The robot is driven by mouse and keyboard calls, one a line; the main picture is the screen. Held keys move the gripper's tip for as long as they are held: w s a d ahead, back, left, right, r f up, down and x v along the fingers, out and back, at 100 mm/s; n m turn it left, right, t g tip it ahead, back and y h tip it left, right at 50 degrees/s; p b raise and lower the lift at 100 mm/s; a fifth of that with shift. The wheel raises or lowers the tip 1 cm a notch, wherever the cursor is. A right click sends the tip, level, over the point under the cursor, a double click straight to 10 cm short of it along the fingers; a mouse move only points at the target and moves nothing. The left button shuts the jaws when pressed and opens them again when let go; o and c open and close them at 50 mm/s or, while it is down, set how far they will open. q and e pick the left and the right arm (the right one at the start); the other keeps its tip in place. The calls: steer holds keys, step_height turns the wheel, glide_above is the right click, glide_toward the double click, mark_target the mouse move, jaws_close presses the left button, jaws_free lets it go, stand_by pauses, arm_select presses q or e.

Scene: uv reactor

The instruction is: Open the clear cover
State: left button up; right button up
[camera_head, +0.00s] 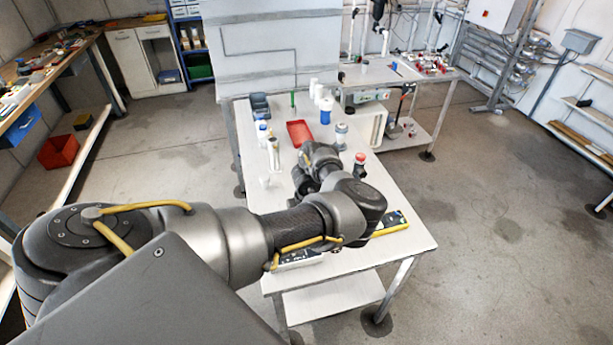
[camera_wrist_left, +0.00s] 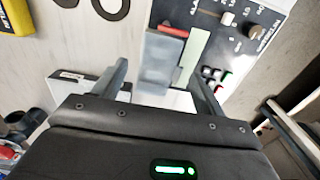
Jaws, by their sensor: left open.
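The clear cover (camera_wrist_left: 157,62) is a greyish see-through flap on a control panel (camera_wrist_left: 212,45) in the left wrist view. A red part (camera_wrist_left: 173,31) shows at its upper edge. It looks closed, lying flat, though its hinge is hard to make out. My left gripper (camera_wrist_left: 159,69) is open, with one finger on each side of the cover's lower part. I cannot tell whether either finger touches it. In the head view my left arm reaches over the table and hides the cover and the gripper's fingers. My right gripper is in neither view.
The panel also carries knobs (camera_wrist_left: 228,18) and coloured buttons (camera_wrist_left: 212,78). On the white table (camera_head: 407,243) stand a red tray (camera_head: 300,132), several bottles, a red-topped item (camera_head: 360,158) and a black-and-yellow device (camera_head: 392,222). The floor to the right is clear.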

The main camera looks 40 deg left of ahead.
arm_select(q)
steer(key=c, duration=1)
